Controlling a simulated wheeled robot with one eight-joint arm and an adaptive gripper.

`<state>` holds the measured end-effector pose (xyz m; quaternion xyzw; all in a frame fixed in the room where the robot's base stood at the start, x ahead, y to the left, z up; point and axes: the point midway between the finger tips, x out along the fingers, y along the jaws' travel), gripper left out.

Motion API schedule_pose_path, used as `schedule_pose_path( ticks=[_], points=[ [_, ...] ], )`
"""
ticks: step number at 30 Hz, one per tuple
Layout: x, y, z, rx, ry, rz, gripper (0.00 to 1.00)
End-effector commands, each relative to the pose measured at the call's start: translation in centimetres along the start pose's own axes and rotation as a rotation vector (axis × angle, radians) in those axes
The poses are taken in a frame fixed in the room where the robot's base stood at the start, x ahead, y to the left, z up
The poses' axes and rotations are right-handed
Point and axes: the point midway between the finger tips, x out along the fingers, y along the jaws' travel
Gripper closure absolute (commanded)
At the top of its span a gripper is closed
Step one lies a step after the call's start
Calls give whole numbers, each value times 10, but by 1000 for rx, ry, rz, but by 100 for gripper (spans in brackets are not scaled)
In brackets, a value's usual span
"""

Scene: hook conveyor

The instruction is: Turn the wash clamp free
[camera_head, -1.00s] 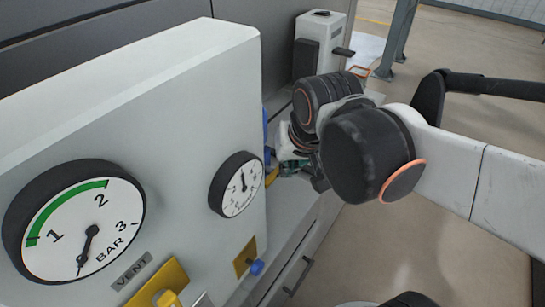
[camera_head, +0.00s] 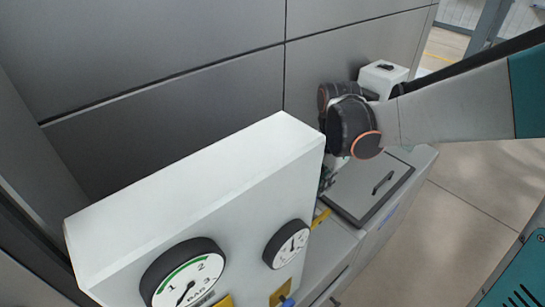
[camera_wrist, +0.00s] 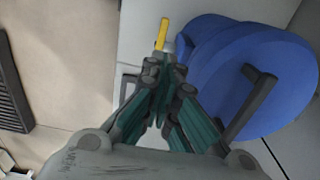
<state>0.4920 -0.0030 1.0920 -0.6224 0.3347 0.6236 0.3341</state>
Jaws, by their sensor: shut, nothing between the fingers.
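A yellow bar (camera_wrist: 162,33), perhaps the wash clamp's handle, stands out just beyond my fingertips in the wrist view. A short yellow piece also shows below my gripper in the head view (camera_head: 321,218). I cannot tell whether my fingertips touch the bar. A large blue round body (camera_wrist: 245,75) with a dark grey lever (camera_wrist: 248,108) fills the right of the wrist view, beside the fingers. My gripper (camera_wrist: 161,68) is shut with its fingers together and empty. In the head view my gripper (camera_head: 328,178) is partly hidden behind the white panel box and my wrist.
The white panel box (camera_head: 200,205) with two round gauges (camera_head: 184,278) (camera_head: 287,244) stands left of my arm. A grey lid with a handle (camera_head: 372,183) lies to the right of my gripper. A white unit (camera_head: 384,77) stands behind. Open floor is at right.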

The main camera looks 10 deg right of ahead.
Motion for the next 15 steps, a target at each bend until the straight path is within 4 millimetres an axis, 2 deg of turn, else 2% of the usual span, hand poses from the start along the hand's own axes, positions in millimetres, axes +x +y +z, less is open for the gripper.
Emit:
schedule_pose_path(
  ticks=[8, 11, 15],
  points=[
    [3, 0, 0, -3, 1, -1, 100],
    [12, -1, 0, -3, 1, -1, 100],
    [35, -1, 0, -3, 1, -1, 100]
  ],
)
